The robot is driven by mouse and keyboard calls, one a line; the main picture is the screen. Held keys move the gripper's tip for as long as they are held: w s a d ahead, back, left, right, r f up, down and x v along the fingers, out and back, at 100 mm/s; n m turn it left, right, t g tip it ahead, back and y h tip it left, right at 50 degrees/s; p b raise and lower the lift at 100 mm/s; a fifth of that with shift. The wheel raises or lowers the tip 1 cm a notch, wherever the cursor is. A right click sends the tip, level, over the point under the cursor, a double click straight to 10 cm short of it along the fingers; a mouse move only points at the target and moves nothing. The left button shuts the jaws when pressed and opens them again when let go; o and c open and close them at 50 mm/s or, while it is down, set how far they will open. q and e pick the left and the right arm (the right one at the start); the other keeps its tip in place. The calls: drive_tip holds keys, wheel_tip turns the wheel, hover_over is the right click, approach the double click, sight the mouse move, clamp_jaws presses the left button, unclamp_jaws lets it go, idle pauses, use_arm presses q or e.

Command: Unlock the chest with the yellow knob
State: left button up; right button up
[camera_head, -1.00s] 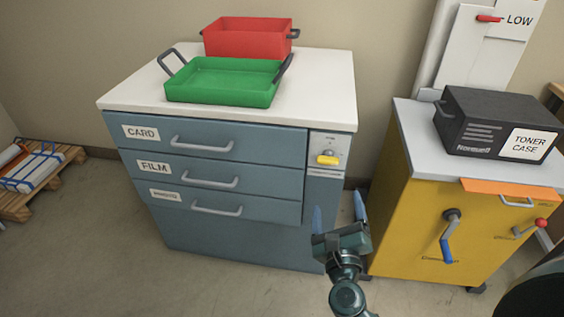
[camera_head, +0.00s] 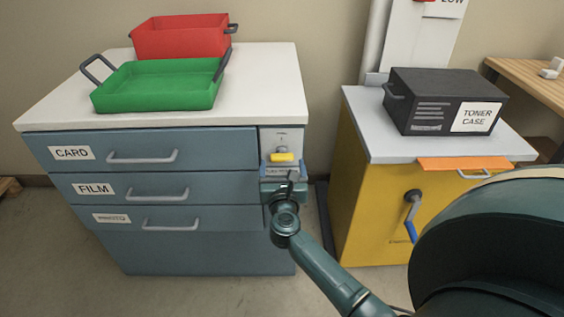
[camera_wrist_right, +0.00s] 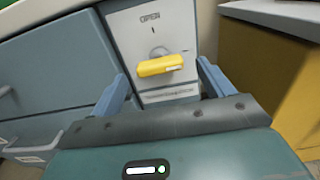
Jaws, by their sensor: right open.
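The blue-grey chest (camera_head: 165,240) has drawers labelled CARD and FILM, and a third whose label is hard to read. A yellow knob (camera_head: 283,157) sits on a light panel at its upper right. In the right wrist view the yellow knob (camera_wrist_right: 160,65) lies nearly level, below a mark and the word OPEN. My right gripper (camera_head: 283,171) is in front of the panel, just below the knob. In the right wrist view its open blue fingers (camera_wrist_right: 162,88) stand either side of the knob, with nothing between them. My left gripper is not in view.
A green tray (camera_head: 150,103) and a red tray (camera_head: 180,42) stand on the white chest top. To the right, a yellow cabinet (camera_head: 362,190) with a blue-handled crank bears a black toner case (camera_head: 420,115). A narrow gap separates the two units.

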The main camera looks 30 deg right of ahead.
sight(281, 156)
drive_tip(key=shift+x, duration=1.3)
drive_tip(key=shift+c, duration=0.3)
drive_tip(key=c, duration=0.9)
